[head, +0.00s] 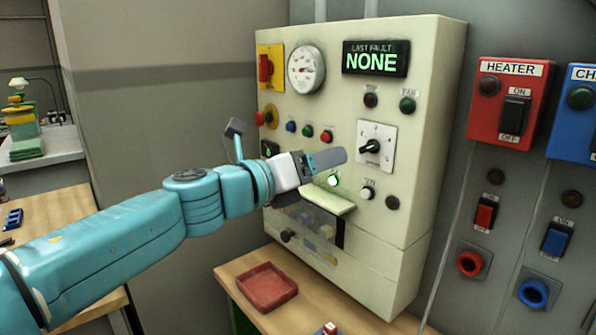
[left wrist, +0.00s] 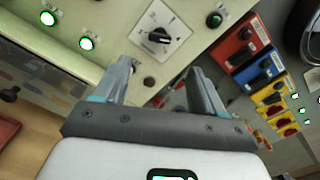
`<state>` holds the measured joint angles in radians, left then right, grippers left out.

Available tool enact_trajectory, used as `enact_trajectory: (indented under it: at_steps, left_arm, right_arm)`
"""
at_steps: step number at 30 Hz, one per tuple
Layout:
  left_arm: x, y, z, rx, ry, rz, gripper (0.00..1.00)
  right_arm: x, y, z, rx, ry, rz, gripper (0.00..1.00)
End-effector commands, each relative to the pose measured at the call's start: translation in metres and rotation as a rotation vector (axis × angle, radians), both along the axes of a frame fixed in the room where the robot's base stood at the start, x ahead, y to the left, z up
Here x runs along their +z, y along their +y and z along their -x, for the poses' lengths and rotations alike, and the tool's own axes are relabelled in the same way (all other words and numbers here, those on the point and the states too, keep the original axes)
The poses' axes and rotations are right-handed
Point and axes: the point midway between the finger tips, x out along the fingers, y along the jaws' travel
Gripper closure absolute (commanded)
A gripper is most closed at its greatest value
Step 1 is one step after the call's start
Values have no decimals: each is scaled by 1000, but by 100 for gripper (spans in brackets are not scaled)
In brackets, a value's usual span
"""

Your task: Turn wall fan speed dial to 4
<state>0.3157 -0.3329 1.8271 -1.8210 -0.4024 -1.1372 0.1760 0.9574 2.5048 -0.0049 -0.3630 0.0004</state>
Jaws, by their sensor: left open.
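A rotary dial (head: 376,147) with a black knob on a white square plate sits on the right part of the cream panel. Its knob seems to point left, but its numbers are too small to read. The dial also shows at the top of the left wrist view (left wrist: 160,36). My left gripper (head: 328,160) is in front of the panel, left of the dial and a little lower. In the left wrist view its fingers (left wrist: 165,82) are spread and empty, with the dial beyond their tips. My right gripper is not in view.
The cream panel (head: 330,110) carries a gauge (head: 306,69), a "NONE" display (head: 375,59) and several buttons and lamps around the dial. A small ledge (head: 326,196) juts out below my gripper. A red tray (head: 268,287) lies on the bench. A red HEATER box (head: 509,103) is at right.

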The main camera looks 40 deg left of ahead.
Motion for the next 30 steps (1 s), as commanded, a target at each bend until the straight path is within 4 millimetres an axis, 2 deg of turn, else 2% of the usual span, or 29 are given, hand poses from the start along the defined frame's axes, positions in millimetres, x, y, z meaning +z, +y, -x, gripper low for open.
enact_trajectory:
  at_steps: [3,9,30]
  left_arm:
    - [0,3,24,4,-1,-1,30]
    - [0,4,42,0,-1,1,30]
    - [0,4,44,0,0,1,30]
  right_arm:
    - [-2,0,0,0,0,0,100]
    - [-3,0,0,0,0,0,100]
    - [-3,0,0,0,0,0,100]
